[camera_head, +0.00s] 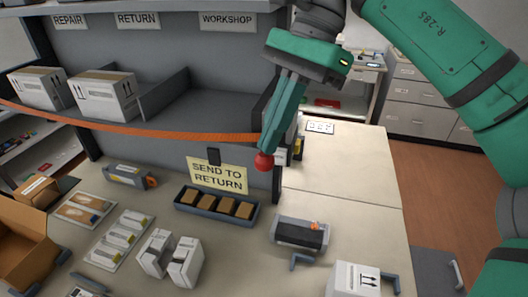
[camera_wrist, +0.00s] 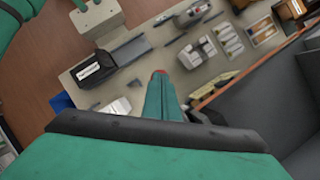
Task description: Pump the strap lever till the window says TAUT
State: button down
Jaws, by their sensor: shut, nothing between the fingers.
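An orange strap (camera_head: 150,131) runs across the front of the grey shelf and ends near my gripper at the right end. A red ball knob (camera_head: 264,161), which looks like the strap lever's end, sits right at my fingertips; the rest of the lever is hidden behind the fingers. My gripper (camera_head: 268,147) is shut, green fingers pointing down. I cannot tell whether it touches the knob. In the wrist view the red knob (camera_wrist: 160,72) shows just past the tips of my gripper (camera_wrist: 161,82). I cannot make out a window or the word TAUT.
White boxes (camera_head: 105,96) stand on the shelf behind the strap. A yellow SEND TO RETURN card (camera_head: 217,175) hangs below it. On the bench are a dark tray (camera_head: 215,212) of brown blocks, a dark cartridge (camera_head: 300,234) and white cartons (camera_head: 184,262).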

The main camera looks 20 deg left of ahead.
jog(key=shift+f, duration=0.1)
jog(key=shift+w+f, duration=0.15)
jog(key=shift+f, duration=1.95)
jog(key=shift+a, duration=0.15)
